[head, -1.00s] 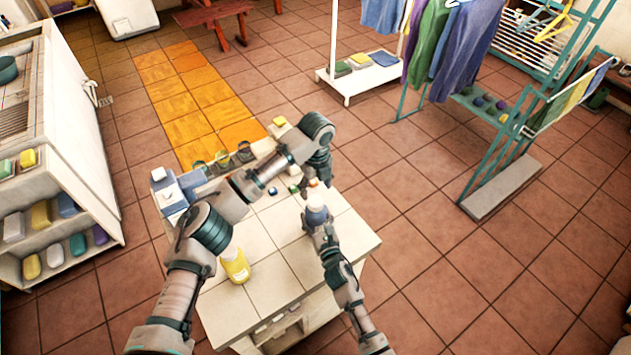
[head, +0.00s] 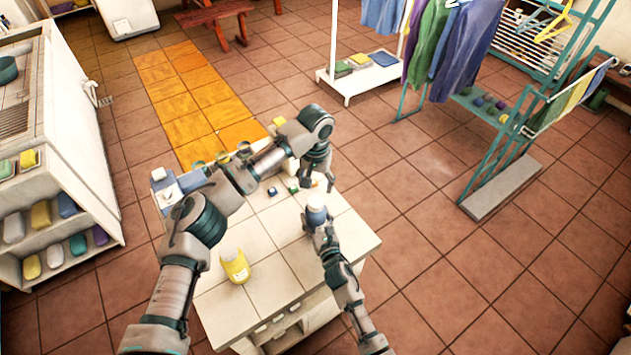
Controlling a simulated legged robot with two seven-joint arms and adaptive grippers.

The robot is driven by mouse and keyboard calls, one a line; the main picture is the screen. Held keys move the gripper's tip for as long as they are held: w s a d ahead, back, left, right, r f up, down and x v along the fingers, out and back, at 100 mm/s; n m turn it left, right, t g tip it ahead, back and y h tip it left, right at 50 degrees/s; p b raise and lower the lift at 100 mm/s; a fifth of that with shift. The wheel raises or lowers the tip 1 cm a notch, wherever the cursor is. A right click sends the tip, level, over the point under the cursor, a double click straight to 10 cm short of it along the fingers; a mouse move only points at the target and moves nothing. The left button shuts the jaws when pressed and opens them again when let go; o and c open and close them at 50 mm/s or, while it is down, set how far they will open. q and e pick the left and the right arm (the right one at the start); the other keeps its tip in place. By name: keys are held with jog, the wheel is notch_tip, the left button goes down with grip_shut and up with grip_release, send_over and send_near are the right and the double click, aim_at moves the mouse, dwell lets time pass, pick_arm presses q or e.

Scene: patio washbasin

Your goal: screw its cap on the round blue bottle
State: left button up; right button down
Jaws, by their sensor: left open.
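The round blue bottle (head: 316,214) stands upright near the right edge of the white tiled counter, with a pale top. It is too small to tell whether that pale top is a cap. My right gripper (head: 318,228) is shut around the bottle's lower body from the front and hides part of it. My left gripper (head: 318,183) is open above and behind the bottle, apart from it, fingers pointing down. I see nothing held between its fingers.
A yellow bottle (head: 235,266) stands on the counter (head: 272,240) at the left front. Small dark blue (head: 272,191) and green (head: 293,189) pieces lie behind. A blue and white container (head: 164,186) stands at the back left. The counter's middle is clear.

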aim_at(315, 201)
pick_arm(q)
jog(key=shift+n, duration=0.4)
jog(key=shift+f, duration=4)
jog(key=c, duration=1.2)
jog(key=m, duration=0.3)
jog(key=shift+m, duration=0.4)
jog(key=m, duration=0.4)
jog(key=o, duration=1.3)
jog(key=shift+o, duration=0.2)
